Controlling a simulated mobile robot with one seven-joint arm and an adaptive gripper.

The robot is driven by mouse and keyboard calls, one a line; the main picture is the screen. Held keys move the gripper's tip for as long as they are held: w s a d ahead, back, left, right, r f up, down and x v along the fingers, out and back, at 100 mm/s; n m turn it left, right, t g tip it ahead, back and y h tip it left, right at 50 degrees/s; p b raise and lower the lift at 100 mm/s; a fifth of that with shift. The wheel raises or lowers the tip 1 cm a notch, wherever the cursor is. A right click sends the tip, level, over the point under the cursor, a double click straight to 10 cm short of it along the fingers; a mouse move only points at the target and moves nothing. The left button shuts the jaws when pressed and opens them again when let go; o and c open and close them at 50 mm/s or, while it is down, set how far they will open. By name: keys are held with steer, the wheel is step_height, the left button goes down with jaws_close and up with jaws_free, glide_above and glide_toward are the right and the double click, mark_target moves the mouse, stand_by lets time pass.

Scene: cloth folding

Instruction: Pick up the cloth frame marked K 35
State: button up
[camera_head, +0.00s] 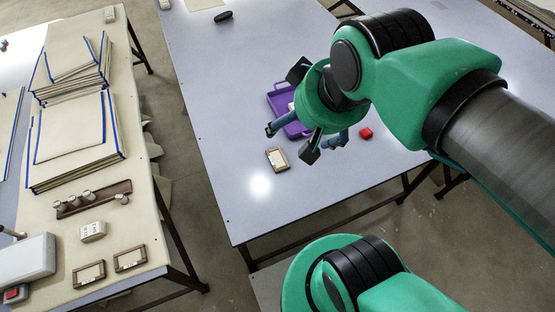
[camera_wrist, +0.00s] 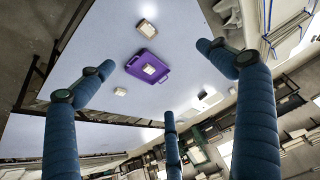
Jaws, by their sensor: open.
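A small brown-rimmed frame with a pale centre (camera_head: 277,160) lies flat on the grey-blue table, just left of and below my gripper in the head view. Two similar frames, one on the left (camera_head: 88,273) and one on the right (camera_head: 130,258), lie on the left-hand table. No marking can be read, so I cannot tell which is K 35. My gripper (camera_head: 305,141) is open with its blue fingers spread above the table, apart from the frame. In the wrist view nothing is between the fingers.
A purple tray (camera_head: 274,97) sits behind my gripper, partly hidden, with a pale item inside; it also shows in the wrist view (camera_wrist: 134,70). The left-hand table holds cloth stacks (camera_head: 75,135) and a pegged rack (camera_head: 93,200).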

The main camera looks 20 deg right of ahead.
steer(key=shift+w, duration=0.1)
stand_by(0.3)
steer(key=g, duration=0.6)
glide_above(281, 157)
step_height(281, 157, down, 42)
steer(key=shift+r+p, duration=0.15)
steer(key=shift+p, duration=0.15)
steer(key=shift+a, duration=0.1)
steer(key=shift+f+b, duration=0.65)
steer(key=shift+f, duration=3.65)
